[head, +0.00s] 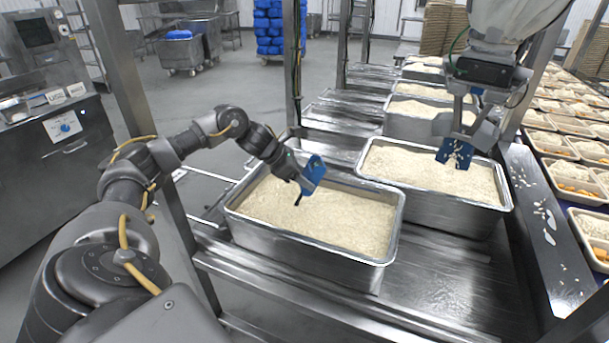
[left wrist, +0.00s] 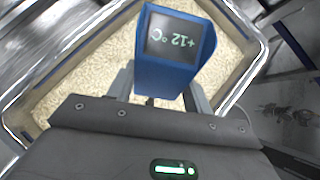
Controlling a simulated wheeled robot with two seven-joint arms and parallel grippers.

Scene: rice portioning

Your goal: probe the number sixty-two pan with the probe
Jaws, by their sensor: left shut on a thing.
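A blue probe (head: 314,170) is held in my left gripper (head: 301,183) over the nearest steel pan (head: 310,252) of rice. In the left wrist view the probe (left wrist: 172,78) sits between the two grey fingers, and its screen reads +12 °C. Its thin dark tip points down at the rice near the pan's middle. I cannot tell whether the tip is in the rice or just above it. No number shows on this pan, so I cannot tell which pan is number sixty-two. My right gripper is not in view.
A second rice pan (head: 450,205) stands close at the right, with more pans behind. A machine arm (head: 485,75) with blue scoop fingers (head: 455,152) hangs over it. Steel posts (head: 292,75) rise behind the near pan. Filled trays (head: 565,172) line the right side.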

